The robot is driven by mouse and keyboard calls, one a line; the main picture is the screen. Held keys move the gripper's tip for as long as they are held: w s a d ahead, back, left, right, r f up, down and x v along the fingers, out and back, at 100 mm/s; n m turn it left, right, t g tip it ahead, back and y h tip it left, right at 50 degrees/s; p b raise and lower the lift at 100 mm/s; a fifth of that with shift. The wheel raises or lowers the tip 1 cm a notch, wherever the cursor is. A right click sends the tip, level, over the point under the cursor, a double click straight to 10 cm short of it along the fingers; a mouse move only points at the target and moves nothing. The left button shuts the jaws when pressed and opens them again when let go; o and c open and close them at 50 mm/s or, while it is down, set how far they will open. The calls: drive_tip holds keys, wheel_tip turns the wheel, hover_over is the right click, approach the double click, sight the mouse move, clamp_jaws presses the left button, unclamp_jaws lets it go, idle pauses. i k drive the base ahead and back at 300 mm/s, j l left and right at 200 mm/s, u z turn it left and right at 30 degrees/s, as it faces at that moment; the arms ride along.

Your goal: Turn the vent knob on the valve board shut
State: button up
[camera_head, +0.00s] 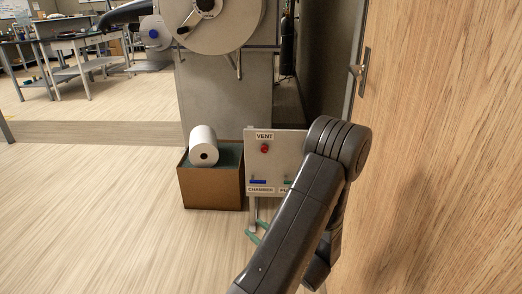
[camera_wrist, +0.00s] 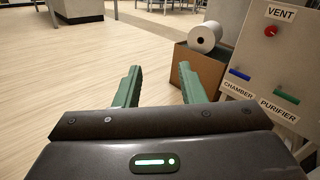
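The valve board (camera_head: 278,169) is a pale upright panel in the middle of the head view, and it shows at the right in the wrist view (camera_wrist: 261,59). The vent knob (camera_head: 265,148) is small, round and red, under the VENT label; in the wrist view the knob (camera_wrist: 271,31) is near the top right. Below it are a blue handle (camera_wrist: 240,74) marked CHAMBER and a green handle (camera_wrist: 286,97) marked PURIFIER. My gripper (camera_wrist: 157,70) has green fingers standing wide apart with nothing between them. It is left of the board, apart from the knob. My arm hides the board's right part in the head view.
A brown box (camera_head: 211,188) with a white paper roll (camera_head: 203,146) stands left of the board. A large grey machine (camera_head: 226,95) rises behind. A wooden door (camera_head: 440,150) with a metal handle (camera_head: 362,75) closes off the right. The floor at left is clear.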

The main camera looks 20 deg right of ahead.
sight(264, 148)
drive_tip(key=i+j, duration=0.15)
drive_tip(key=i, duration=0.25)
drive_tip(key=i+j+z, duration=0.1)
drive_tip(key=i, duration=0.35)
drive_tip(key=i+j, duration=0.2)
drive_tip(key=i, duration=0.2)
drive_tip(key=i+j, duration=0.15)
drive_tip(key=i, duration=0.3)
drive_tip(key=z, duration=0.45)
drive_tip(key=i+j+z, duration=0.1)
drive_tip(key=z, duration=0.35)
drive_tip(key=i+j+z, duration=0.1)
drive_tip(key=z, duration=0.3)
